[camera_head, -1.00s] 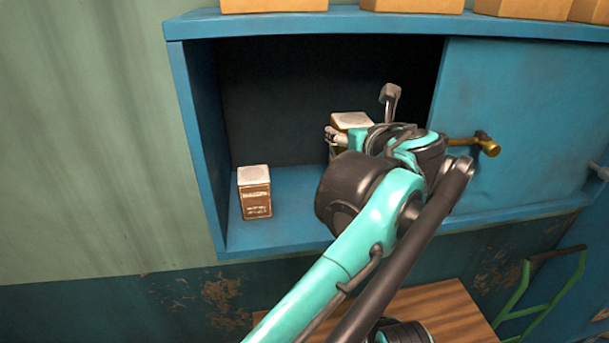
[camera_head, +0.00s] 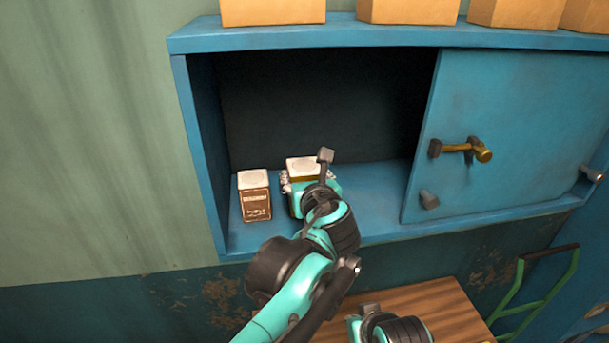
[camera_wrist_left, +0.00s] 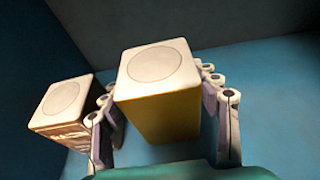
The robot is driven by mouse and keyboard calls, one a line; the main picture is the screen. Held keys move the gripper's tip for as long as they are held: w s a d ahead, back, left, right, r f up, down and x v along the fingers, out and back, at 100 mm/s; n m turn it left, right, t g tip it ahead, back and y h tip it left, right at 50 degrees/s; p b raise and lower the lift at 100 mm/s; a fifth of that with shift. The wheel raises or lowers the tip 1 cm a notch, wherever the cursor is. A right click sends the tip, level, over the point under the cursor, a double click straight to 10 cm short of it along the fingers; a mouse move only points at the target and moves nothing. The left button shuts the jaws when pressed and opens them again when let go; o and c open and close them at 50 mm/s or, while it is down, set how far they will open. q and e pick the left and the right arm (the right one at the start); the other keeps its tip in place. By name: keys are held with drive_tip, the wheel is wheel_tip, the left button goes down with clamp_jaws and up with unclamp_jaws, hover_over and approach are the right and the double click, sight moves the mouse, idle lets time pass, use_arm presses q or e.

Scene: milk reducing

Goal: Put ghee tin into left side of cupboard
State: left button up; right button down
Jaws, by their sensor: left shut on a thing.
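My left gripper (camera_head: 307,184) is shut on a ghee tin (camera_head: 304,167), a box with a pale lid marked by a round ring. The tin is inside the blue cupboard (camera_head: 216,232), in the left part of its open bay. In the left wrist view, the held tin (camera_wrist_left: 160,72) has a yellow side and stands between the fingers (camera_wrist_left: 160,115). A second tin (camera_head: 255,196), brown with a pale lid, stands upright just left of it. That tin (camera_wrist_left: 62,104) also shows close beside the left finger. Whether the held tin touches the shelf cannot be told.
A blue sliding door (camera_head: 510,110) with a brass handle (camera_head: 462,151) covers the cupboard's right side. Cardboard boxes (camera_head: 273,12) stand on top. The shelf right of my gripper is free. A wooden surface (camera_head: 420,305) and a green frame (camera_head: 540,290) are below.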

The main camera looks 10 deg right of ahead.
use_arm(q)
drive_tip(key=shift+s, duration=0.1)
drive_tip(key=shift+f, duration=0.15)
drive_tip(key=o, duration=1.8)
drive_tip(key=shift+s, duration=0.1)
drive_tip(key=shift+s+r, duration=0.1)
drive_tip(key=shift+r, duration=0.2)
drive_tip(key=b+v, duration=0.1)
drive_tip(key=v, duration=1)
drive_tip(key=shift+s+b, duration=0.35)
drive_tip(key=shift+b, duration=0.05)
